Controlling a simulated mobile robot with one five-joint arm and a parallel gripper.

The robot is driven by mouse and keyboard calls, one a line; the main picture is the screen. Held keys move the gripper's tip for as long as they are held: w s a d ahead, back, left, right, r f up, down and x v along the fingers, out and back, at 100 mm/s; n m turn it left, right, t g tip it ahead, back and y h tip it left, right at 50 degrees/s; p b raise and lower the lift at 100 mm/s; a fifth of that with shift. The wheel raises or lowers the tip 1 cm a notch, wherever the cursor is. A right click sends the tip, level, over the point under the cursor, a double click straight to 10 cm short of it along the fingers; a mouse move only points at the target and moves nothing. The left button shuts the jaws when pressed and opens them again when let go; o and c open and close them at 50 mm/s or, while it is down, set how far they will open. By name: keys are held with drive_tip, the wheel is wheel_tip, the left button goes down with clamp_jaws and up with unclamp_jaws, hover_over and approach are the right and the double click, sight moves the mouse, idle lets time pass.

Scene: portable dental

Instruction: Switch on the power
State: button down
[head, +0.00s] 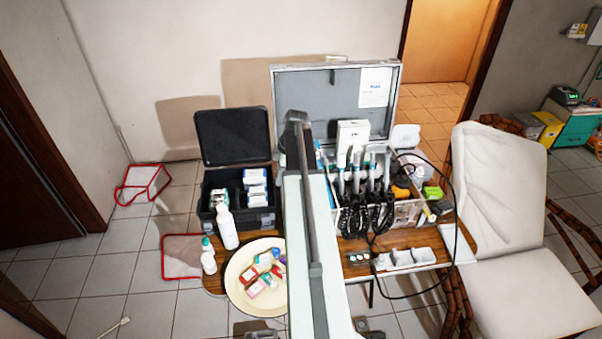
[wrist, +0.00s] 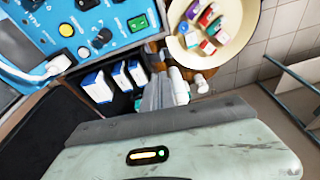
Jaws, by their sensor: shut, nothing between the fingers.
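A dental unit in an open metal case (head: 333,70) stands on the table, with several handpieces (head: 362,175) hanging at its front. In the wrist view its blue control panel (wrist: 108,17) fills the upper left. The labels are too small to read, so I cannot tell which part is the power switch. My gripper (wrist: 160,78) is shut and empty, below and to the right of the panel in the wrist view, apart from it in the picture. My arm hides the case's left part in the head view.
A black case (head: 232,137) with boxes stands left of the unit. White bottles (head: 227,228) and a round plate (head: 238,296) of coloured boxes are in front. A dental chair (head: 497,190) stands right, with a black cable looping near it.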

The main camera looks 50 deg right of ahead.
drive_tip(key=w+a+f+m+g+b, duration=0.1)
drive_tip(key=w+a+f, duration=0.15)
drive_tip(key=a, duration=0.75)
drive_tip(key=w+a+f+m+b, duration=0.2)
drive_tip(key=w+a, duration=0.1)
drive_tip(key=a, duration=0.7)
drive_tip(key=s+a+f+m+h+b, duration=0.1)
drive_tip(key=a+m, duration=0.1)
drive_tip(key=a, duration=1.1)
drive_tip(key=s+a+f+m+g+h+b, duration=0.1)
drive_tip(key=s+a+f+m+b, duration=0.1)
drive_tip(key=a, duration=1.1)
drive_tip(key=shift+s+f+m, duration=0.2)
drive_tip(key=shift+s+m, duration=0.1)
drive_tip(key=shift+m, duration=0.3)
drive_tip(key=shift+a, duration=0.2)
